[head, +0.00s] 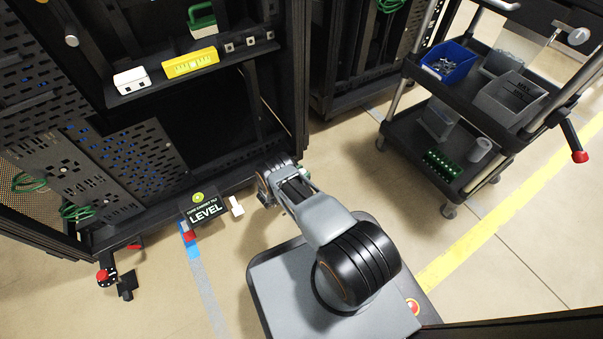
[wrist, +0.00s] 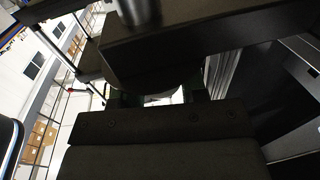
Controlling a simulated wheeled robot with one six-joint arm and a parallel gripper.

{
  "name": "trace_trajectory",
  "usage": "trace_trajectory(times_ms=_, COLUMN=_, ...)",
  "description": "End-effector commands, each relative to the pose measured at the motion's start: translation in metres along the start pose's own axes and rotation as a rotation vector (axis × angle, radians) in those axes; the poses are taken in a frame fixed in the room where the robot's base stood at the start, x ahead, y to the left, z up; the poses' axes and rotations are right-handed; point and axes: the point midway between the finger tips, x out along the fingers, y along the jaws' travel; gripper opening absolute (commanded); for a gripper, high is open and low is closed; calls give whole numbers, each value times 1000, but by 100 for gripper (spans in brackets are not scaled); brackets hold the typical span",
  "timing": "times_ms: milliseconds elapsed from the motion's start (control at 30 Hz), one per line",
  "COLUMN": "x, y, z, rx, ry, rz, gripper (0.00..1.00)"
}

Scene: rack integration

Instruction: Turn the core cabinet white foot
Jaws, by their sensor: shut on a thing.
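The core cabinet (head: 160,200) stands at the left of the head view, with its lower front edge facing me. A small white tag (head: 237,206) shows at its base, just left of my wrist. My arm reaches low to the cabinet's front right corner and hides the foot there. In the wrist view my gripper (wrist: 160,97) is under a dark cabinet beam, its fingers shut on the white foot, of which little can be made out. A metal stud (wrist: 138,10) rises above the beam. A sign (head: 205,209) reads "CORE CABINET TILT LEVEL" with a green-yellow mark.
A red-marked foot (head: 103,276) is at the cabinet's left corner. A yellow level (head: 190,63) lies on a cabinet shelf. A black cart (head: 455,120) with a blue bin (head: 448,62) stands at the right. Floor between cart and cabinet is clear.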

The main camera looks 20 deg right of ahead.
Motion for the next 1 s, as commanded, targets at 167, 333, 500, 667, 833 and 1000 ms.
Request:
trace_trajectory(times_ms=167, x=1, y=0, z=0, rx=2, ry=0, rz=79, gripper=16)
trace_trajectory(times_ms=333, x=2, y=0, z=0, rx=2, ry=0, rz=125, gripper=16)
trace_trajectory(times_ms=500, x=2, y=0, z=0, rx=1, ry=1, rz=144, gripper=16)
trace_trajectory(times_ms=667, x=2, y=0, z=0, rx=1, ry=2, rz=149, gripper=16)
trace_trajectory(times_ms=833, x=3, y=1, z=0, rx=1, ry=2, rz=149, gripper=16)
trace_trajectory(times_ms=1000, x=2, y=0, z=0, rx=1, ry=2, rz=147, gripper=50)
